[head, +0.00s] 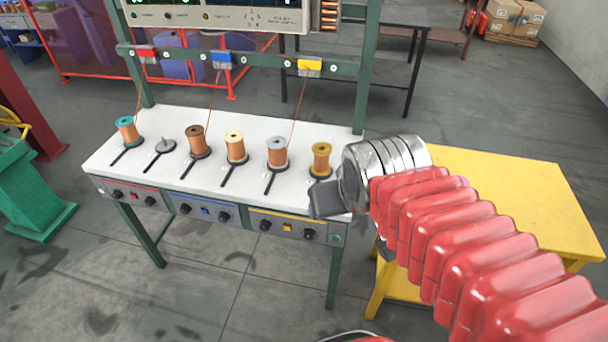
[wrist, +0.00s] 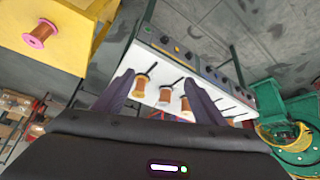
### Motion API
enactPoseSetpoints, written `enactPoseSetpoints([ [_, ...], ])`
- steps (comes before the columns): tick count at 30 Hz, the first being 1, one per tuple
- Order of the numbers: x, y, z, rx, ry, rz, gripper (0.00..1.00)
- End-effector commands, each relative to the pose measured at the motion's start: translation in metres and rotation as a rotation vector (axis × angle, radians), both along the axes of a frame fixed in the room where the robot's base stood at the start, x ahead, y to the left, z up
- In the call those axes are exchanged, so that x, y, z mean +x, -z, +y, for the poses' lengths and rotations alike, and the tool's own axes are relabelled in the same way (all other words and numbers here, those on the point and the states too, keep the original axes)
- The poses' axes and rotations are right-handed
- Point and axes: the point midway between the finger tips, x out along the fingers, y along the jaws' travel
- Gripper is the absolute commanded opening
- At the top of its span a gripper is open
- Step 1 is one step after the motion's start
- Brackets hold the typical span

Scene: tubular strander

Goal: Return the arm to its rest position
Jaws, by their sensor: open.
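My arm, with its red bellows and silver wrist, reaches in from the lower right of the head view. My gripper (head: 328,203) shows as a dark block over the right front edge of the white bench (head: 180,122). In the wrist view the two dark fingers of my gripper (wrist: 160,88) stand apart. Nothing is held between them. Spools on the bench show beyond the fingers, among them a gold-topped spool (wrist: 143,84), which stands close to the gripper in the head view (head: 320,160).
The bench also carries teal (head: 127,132), brown (head: 196,140), cream (head: 235,148) and grey (head: 277,153) spools, and a bare spindle (head: 166,147). A green frame (head: 364,75) rises behind. A yellow table (head: 510,190) stands right; the wrist view shows a pink spool (wrist: 40,34) on it.

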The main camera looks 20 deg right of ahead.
Motion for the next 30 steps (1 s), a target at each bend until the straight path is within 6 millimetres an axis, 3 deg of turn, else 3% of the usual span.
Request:
enactPoseSetpoints([
  [3, -0.024, -0.005, 0.026, 0.030, -0.058, 0.034, 0.64],
  [7, -0.037, -0.005, 0.037, 0.044, -0.084, 0.058, 0.64],
  [30, -0.038, -0.005, 0.037, 0.045, -0.085, 0.061, 0.64],
])
